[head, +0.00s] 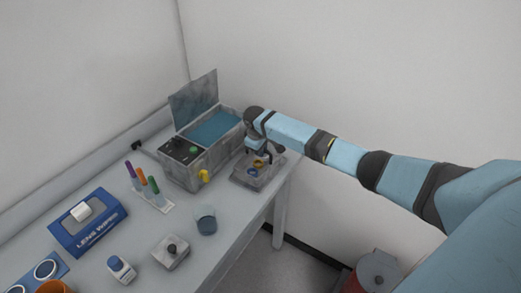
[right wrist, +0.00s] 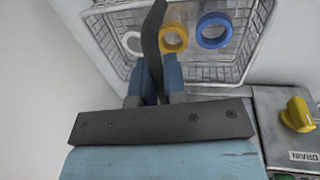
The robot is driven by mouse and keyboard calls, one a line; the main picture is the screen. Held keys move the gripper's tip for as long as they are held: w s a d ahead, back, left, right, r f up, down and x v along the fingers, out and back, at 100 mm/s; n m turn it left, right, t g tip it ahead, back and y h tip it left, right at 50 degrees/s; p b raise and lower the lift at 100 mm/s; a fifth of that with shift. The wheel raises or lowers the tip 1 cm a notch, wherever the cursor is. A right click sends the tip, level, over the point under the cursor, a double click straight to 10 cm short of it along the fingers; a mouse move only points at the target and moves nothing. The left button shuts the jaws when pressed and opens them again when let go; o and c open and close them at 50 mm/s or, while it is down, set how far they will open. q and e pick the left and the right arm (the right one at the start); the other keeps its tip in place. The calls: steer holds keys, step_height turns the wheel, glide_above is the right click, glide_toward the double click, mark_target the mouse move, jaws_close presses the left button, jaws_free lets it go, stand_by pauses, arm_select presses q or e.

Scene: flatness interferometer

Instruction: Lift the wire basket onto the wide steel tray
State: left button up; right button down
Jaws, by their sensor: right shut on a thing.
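The wire basket (head: 270,171) is at the table's far right corner in the head view, below my right gripper (head: 263,150). In the right wrist view the basket (right wrist: 215,76) holds a white, a yellow and a blue ring. My right gripper (right wrist: 156,78) is shut on the basket's dark upright handle (right wrist: 153,35). A grey tray-like surface (head: 243,180) shows under the basket, probably the steel tray. I cannot tell whether the basket touches it. My left gripper is not in view.
A bath (head: 180,168) with raised lid (head: 194,98), blue liquid and yellow drain knob (head: 203,176) stands left of the basket. Colored tubes (head: 147,183), a beaker (head: 206,220), a lens wipes box (head: 88,222) and a small bottle (head: 121,269) are nearer.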

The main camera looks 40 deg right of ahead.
steer(key=shift+f, duration=0.55)
steer(key=c, duration=1.1)
jaws_free()
step_height(320, 180, up, 6)
steer(key=p, duration=0.5)
steer(key=shift+r+p, duration=0.1)
steer(key=shift+p, duration=0.25)
steer(key=shift+r, duration=2.95)
